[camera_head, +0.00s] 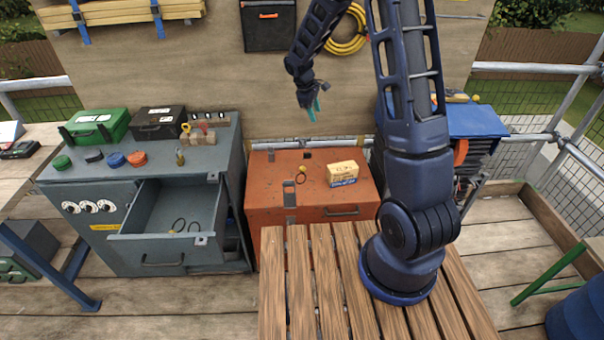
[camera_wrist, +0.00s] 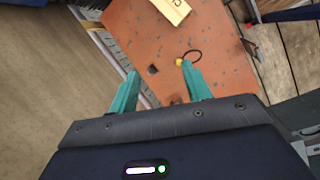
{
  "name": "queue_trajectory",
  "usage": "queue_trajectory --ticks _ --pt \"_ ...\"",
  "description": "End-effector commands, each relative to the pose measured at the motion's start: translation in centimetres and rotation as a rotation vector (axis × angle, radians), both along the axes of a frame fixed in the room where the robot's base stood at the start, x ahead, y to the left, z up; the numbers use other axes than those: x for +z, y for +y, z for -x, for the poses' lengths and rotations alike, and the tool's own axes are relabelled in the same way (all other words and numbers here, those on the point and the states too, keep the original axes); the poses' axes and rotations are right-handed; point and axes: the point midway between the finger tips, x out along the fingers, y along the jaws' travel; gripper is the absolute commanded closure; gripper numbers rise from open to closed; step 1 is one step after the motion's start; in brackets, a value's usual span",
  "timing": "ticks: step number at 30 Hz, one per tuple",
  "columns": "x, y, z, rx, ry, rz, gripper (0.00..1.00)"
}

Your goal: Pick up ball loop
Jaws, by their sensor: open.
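A ball loop (camera_head: 301,170), a small yellow ball with a thin dark loop, lies on top of the orange chest (camera_head: 264,206). In the wrist view the ball (camera_wrist: 179,62) shows close to the tip of the right finger, with its loop to the upper right. My gripper (camera_head: 314,109) has teal fingers, points down and hangs above the chest, well clear of its top. In the wrist view my gripper (camera_wrist: 160,70) is open with nothing between the fingers. A second small loop with a yellowish end (camera_head: 172,231) lies in the open grey drawer (camera_head: 150,215).
A cardboard box (camera_head: 342,173) lies on the chest to the right of the ball loop. A grey cabinet (camera_head: 215,160) stands left, carrying a green case (camera_head: 97,125) and a black case (camera_head: 158,122). A wooden wall rises behind; a slatted wooden top (camera_head: 315,280) is in front.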

Motion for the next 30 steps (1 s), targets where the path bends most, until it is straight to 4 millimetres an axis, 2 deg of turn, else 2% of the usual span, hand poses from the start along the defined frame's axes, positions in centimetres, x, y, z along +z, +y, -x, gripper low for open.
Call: queue_trajectory --ticks 1,9,15,18,24,30 --pt "-1.7 0.8 -0.5 0.031 0.019 0.012 0.52" --pt "-10.0 4.6 -2.5 0.201 0.097 0.06 0.52" --pt "-16.2 7.1 -3.1 0.322 0.155 0.092 0.52" --pt "-18.7 8.0 -3.1 0.367 0.177 0.103 0.52" --pt "-21.1 8.9 -3.1 0.415 0.196 0.113 0.52" --pt "-22.5 8.5 -3.1 0.418 0.2 0.115 0.52"
